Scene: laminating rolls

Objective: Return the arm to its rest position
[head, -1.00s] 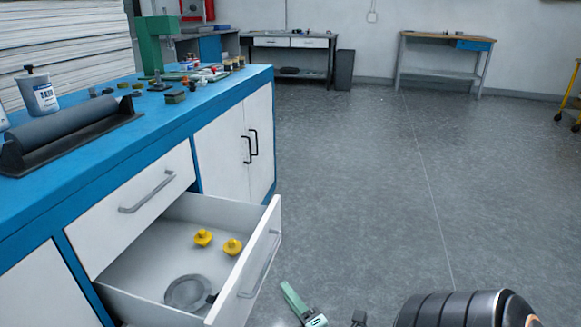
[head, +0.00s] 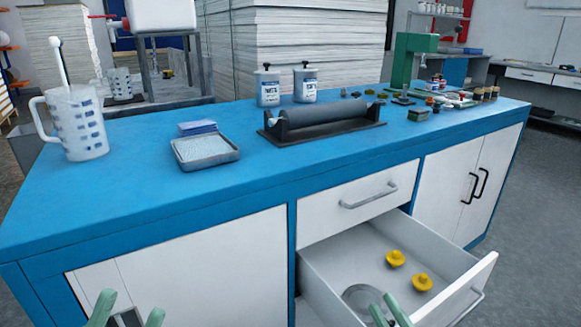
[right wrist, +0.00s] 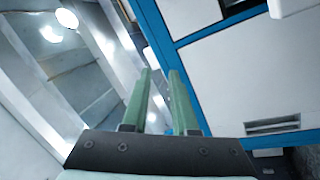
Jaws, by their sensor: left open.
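My left gripper (head: 126,308) shows at the bottom left of the head view, in front of the white cabinet front. Its green fingers are apart with nothing seen between them. My right gripper (head: 385,308) is at the bottom, in front of the open drawer (head: 462,290), and its tips overlap the view of a grey round object (head: 362,298) in the drawer. In the right wrist view the right gripper (right wrist: 161,72) has its two green fingers apart and empty. Most of both arms is out of the head view.
The open drawer juts from the blue workbench (head: 150,215) and holds two yellow knobbed pieces (head: 395,258). On the bench stand a roller on a dark base (head: 325,118), a tray (head: 205,152), a jug (head: 75,125) and two tubs. Floor is clear on the right.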

